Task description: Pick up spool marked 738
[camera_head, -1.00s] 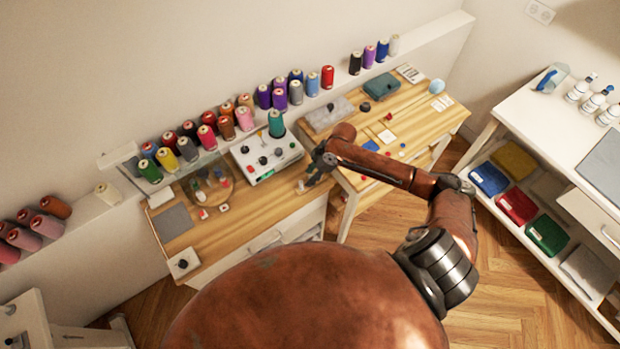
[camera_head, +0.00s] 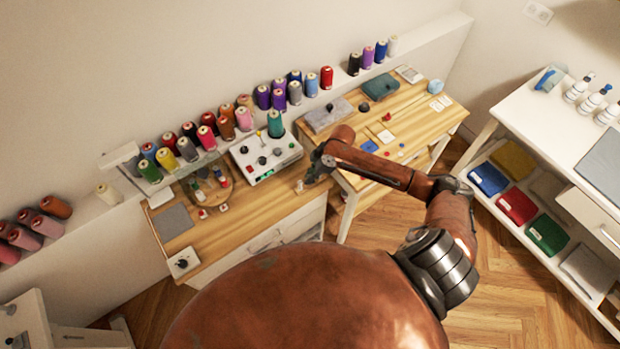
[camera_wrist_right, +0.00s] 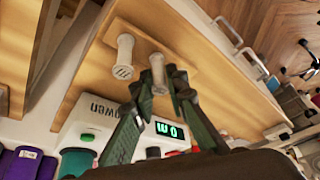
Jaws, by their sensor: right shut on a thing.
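My right gripper (camera_wrist_right: 160,88) is shut on a small pale spool (camera_wrist_right: 158,70), which stands up between its dark green fingertips in the right wrist view. A second pale spool (camera_wrist_right: 124,56) stands to its left, apart from the fingers. Both are by a light wooden strip (camera_wrist_right: 150,45) on the bench. I cannot read the number 738 on either spool. In the head view my right gripper (camera_head: 314,168) is over the right end of the left bench, and its fingertips partly hide the spools. My left gripper is out of view.
A white device with a green display (camera_wrist_right: 166,128) lies close below the fingers in the right wrist view. Several thread cones line the ledge behind. A second wooden bench (camera_head: 425,122) adjoins at right.

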